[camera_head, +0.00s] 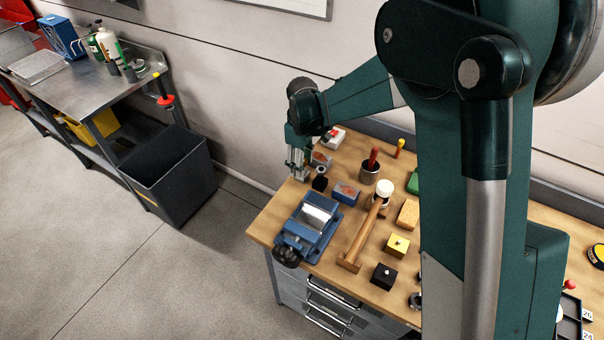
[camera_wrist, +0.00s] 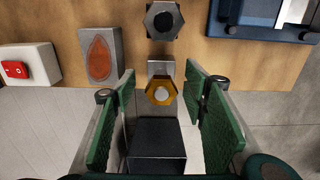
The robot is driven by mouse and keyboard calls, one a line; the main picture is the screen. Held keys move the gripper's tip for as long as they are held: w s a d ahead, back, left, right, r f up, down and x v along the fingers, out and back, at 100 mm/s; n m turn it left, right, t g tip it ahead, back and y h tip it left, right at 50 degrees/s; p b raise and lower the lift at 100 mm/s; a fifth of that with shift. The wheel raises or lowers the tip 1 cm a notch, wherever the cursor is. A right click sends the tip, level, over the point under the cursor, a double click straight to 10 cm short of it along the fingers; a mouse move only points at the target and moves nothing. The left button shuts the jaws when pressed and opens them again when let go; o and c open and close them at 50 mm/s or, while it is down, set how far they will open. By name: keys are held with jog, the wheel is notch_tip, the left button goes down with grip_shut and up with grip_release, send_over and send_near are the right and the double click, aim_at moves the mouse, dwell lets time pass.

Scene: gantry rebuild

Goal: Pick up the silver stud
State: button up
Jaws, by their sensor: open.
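In the wrist view a gold hexagonal piece with a round silver centre (camera_wrist: 162,95) shows between my finger pads, in front of a small grey block at the bench edge. The silver centre looks like the stud's end; how far the stud extends is hidden. My gripper (camera_wrist: 160,118) is open, with one green pad on each side and nothing held. In the head view my gripper (camera_head: 298,172) points down at the bench's left corner, and I cannot make out the stud there.
A black hexagonal piece (camera_wrist: 163,20), a grey block with an orange oval (camera_wrist: 100,55) and a white switch box (camera_wrist: 27,66) stand nearby. A blue vise (camera_head: 309,226) is close in front. A dark bin (camera_head: 170,175) stands on the floor left of the wooden bench (camera_head: 262,226).

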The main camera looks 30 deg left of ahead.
jog(key=shift+s+f, duration=0.1)
jog(key=shift+f, duration=2.05)
jog(key=c, duration=1.2)
jog(key=shift+r, duration=0.1)
jog(key=shift+r, duration=4.9)
